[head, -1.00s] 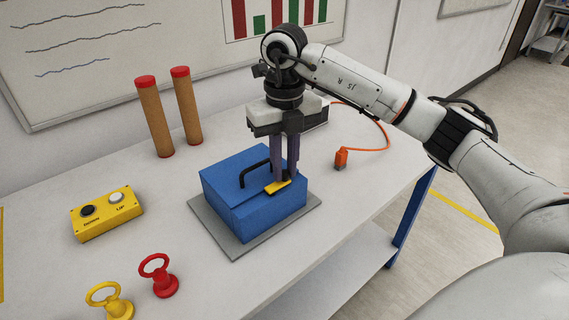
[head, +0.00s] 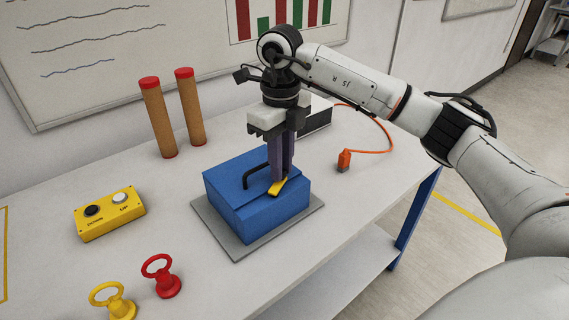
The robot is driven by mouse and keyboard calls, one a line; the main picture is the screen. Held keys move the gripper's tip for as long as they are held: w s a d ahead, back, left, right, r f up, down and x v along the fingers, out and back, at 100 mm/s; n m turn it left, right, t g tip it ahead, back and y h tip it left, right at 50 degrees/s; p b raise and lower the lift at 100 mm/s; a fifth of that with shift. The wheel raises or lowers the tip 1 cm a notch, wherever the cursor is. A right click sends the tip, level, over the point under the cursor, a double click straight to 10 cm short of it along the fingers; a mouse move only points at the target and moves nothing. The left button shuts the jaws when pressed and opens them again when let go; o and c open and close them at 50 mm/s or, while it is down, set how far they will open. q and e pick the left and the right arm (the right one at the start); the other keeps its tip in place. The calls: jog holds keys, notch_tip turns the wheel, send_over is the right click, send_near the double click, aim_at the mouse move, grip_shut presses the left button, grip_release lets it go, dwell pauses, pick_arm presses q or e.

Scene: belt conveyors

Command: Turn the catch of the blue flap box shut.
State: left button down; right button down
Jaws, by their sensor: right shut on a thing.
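The blue flap box (head: 262,217) sits on a grey base plate (head: 238,246) on the table, with its lid down and a black handle (head: 251,170) on top. Its yellow catch (head: 278,187) is at the lid's front right edge. My right gripper (head: 281,178) points down from above and is shut on the catch. My left gripper is not in view.
A yellow button box (head: 110,220), a red ring-handled piece (head: 162,276) and a yellow one (head: 113,300) stand left of the box. Two brown tubes (head: 189,107) stand behind. An orange plug (head: 344,160) with a cable lies to the right.

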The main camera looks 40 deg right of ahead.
jog(key=shift+w+a+n, duration=0.2)
jog(key=shift+w+n, duration=0.1)
jog(key=shift+n, duration=0.7)
jog(key=c, duration=1.7)
grip_release()
jog(key=shift+o, duration=0.2)
notch_tip(320, 180, up, 10)
jog(key=shift+r, duration=0.2)
